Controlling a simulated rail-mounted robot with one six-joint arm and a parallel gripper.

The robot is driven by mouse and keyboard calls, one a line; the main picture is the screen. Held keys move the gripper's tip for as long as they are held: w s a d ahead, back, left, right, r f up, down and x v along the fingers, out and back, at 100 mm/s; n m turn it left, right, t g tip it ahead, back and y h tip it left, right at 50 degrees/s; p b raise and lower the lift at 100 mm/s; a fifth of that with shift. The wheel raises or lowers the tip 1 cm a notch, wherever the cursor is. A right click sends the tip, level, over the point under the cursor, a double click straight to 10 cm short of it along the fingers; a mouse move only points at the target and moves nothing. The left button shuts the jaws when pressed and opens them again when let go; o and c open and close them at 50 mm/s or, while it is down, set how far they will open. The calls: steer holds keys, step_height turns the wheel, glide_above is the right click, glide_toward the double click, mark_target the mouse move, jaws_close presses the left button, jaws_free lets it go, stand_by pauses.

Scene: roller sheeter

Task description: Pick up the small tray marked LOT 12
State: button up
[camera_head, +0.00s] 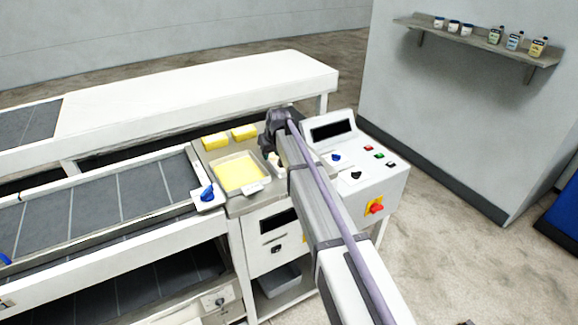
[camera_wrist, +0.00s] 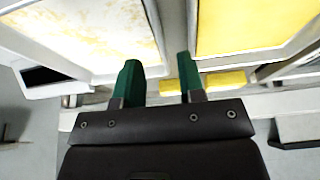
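No LOT 12 marking is readable in either view, so I cannot tell which tray bears it. In the head view a shallow tray with a pale rim (camera_head: 262,183) holds a flat yellow layer and has a small tab at its front. My gripper (camera_wrist: 159,62) shows in the wrist view with two green fingers apart and nothing between them. In that view a pale, yellow-stained panel in a light frame (camera_wrist: 85,35) is at left and a bright yellow surface (camera_wrist: 245,22) in a pale rim is at right. In the head view my arm hides the gripper's fingers.
Two yellow blocks (camera_head: 215,141) lie behind the tray. A control panel (camera_head: 362,170) with buttons and a red knob stands right of my arm. The sheeter's grey belt (camera_head: 120,200) runs left, with a blue knob (camera_head: 207,193) at its end. A wall shelf (camera_head: 480,42) holds small containers.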

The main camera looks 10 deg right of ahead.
steer(key=b+x, duration=0.5)
steer(key=shift+w+a+f, duration=0.1)
steer(key=shift+f, duration=0.1)
steer(key=shift+r+p, duration=0.3)
steer(key=shift+f, duration=0.2)
jaws_close()
